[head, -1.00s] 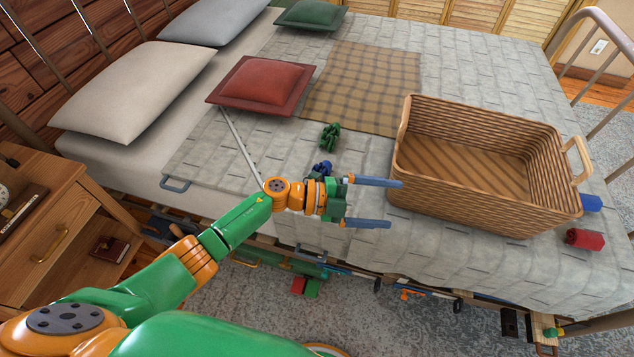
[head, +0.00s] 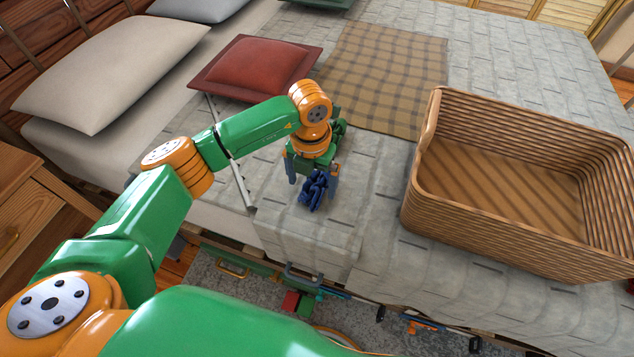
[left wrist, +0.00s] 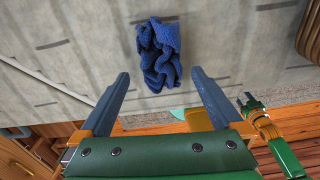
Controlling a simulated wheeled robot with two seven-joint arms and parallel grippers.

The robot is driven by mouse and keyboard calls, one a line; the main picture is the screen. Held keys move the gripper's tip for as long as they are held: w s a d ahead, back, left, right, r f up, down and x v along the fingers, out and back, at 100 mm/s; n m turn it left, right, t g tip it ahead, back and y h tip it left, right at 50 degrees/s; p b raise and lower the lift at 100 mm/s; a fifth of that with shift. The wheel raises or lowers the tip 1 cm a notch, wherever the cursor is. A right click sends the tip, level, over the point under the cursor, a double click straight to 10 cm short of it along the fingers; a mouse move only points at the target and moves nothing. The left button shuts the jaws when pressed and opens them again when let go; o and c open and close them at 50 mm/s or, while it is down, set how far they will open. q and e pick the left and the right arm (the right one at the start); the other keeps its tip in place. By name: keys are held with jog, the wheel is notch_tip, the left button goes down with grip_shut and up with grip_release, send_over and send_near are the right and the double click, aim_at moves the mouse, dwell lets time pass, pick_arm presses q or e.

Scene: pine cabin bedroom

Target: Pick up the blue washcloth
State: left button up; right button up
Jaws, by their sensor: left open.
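The blue washcloth (head: 312,190) lies crumpled on the grey bedspread near the bed's front edge. It also shows in the left wrist view (left wrist: 158,55), beyond the fingertips and between their lines. My left gripper (head: 313,182) is open above the washcloth, pointing down, with a finger to either side of it in the head view. In the left wrist view the open fingers (left wrist: 160,76) have nothing between them, and the cloth seems apart from them.
A wicker basket (head: 427,220) stands on the bed at the right. A red cushion (head: 258,66) and a plaid blanket (head: 385,75) lie farther back. A wooden nightstand (head: 22,190) stands at the left.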

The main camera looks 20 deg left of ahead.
pick_arm(q)
notch_tip(320, 180, down, 3)
jog(key=shift+w+r, duration=0.1)
jog(key=shift+r, duration=0.2)
jog(key=c, duration=1.3)
jog(key=shift+c, duration=0.2)
